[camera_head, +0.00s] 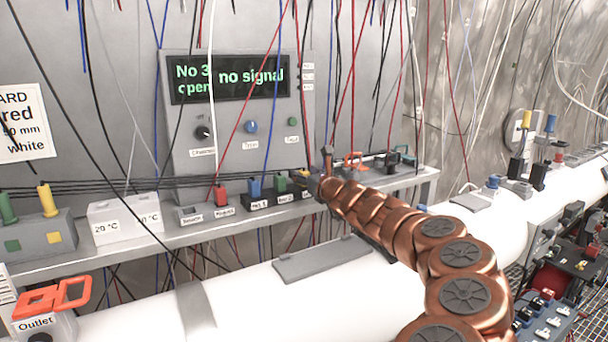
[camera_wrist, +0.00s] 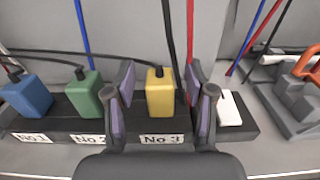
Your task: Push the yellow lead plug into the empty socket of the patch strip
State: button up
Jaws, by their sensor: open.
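The yellow lead plug (camera_wrist: 160,95) stands upright on the dark patch strip (camera_wrist: 60,122), behind the label No 3, with a dark lead from its top. I cannot tell how deep it sits. My gripper (camera_wrist: 163,98) is open, its purple-padded fingers on either side of the yellow plug with gaps showing. A green plug (camera_wrist: 86,97) stands at No 2 and a blue plug (camera_wrist: 27,97) at No 1. In the head view my gripper (camera_head: 322,180) is at the shelf, and the yellow plug (camera_head: 300,179) is mostly hidden.
A white block (camera_wrist: 229,110) sits on the strip right of my gripper. Orange-handled gear (camera_wrist: 308,70) stands further right. The display (camera_head: 225,79) reads "No 3 open" and "no signal". Wires hang before the panel.

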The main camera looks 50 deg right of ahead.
jog(key=shift+s, duration=0.15)
jog(key=v, duration=1.1)
jog(key=shift+s+a, duration=0.2)
jog(key=shift+s, duration=0.1)
dwell(0.4)
jog(key=shift+a, duration=0.1)
dwell(0.5)
